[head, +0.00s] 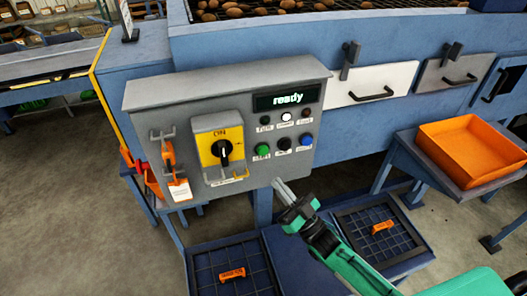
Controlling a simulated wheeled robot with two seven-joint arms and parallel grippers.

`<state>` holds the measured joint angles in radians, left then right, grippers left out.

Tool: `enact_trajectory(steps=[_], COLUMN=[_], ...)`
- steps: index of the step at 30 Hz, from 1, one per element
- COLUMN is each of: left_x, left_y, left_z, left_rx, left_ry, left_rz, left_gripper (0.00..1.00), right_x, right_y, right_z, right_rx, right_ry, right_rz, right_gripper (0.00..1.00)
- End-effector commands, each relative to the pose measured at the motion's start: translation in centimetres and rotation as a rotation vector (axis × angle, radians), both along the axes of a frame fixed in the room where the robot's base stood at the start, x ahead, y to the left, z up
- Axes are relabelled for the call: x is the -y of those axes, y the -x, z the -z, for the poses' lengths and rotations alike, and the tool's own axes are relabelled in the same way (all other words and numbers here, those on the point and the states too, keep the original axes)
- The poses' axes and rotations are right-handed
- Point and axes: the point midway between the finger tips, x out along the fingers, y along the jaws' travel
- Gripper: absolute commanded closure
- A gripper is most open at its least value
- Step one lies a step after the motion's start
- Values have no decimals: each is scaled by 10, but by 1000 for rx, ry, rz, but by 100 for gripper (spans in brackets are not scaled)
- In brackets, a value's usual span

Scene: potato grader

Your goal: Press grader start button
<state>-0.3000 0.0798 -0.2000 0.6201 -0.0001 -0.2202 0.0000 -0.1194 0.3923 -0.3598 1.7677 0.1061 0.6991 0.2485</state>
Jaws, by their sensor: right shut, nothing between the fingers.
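The grey grader control panel (193,116) faces me and its display (286,98) reads "ready". A green button (263,150), a black button (283,143) and a blue button (306,140) sit in its lower row; their labels are too small to read surely. My right gripper (278,184) is shut and empty, its fingertips just below the panel's lower edge in the picture, under the button row. It appears apart from the buttons. My left gripper is out of view.
A yellow plate with a black rotary switch (224,150) marked "ON" is left of the buttons. An orange lock and tag (177,185) hang farther left. An orange tray (470,150) stands at right. Potatoes (234,11) lie on the grader above.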

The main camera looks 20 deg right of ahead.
Motion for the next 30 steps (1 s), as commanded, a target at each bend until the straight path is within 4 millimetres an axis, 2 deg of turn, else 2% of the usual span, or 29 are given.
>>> enact_trajectory(steps=[14, 30], left_x=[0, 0], left_y=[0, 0], left_z=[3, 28], left_rx=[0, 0], left_ry=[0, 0], left_rz=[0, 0], left_gripper=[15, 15], right_x=[0, -2], right_y=[-5, -74], right_z=[1, 2], right_rx=[3, 5], right_ry=[-1, 0], right_rz=[-1, -1], right_gripper=[100, 100])
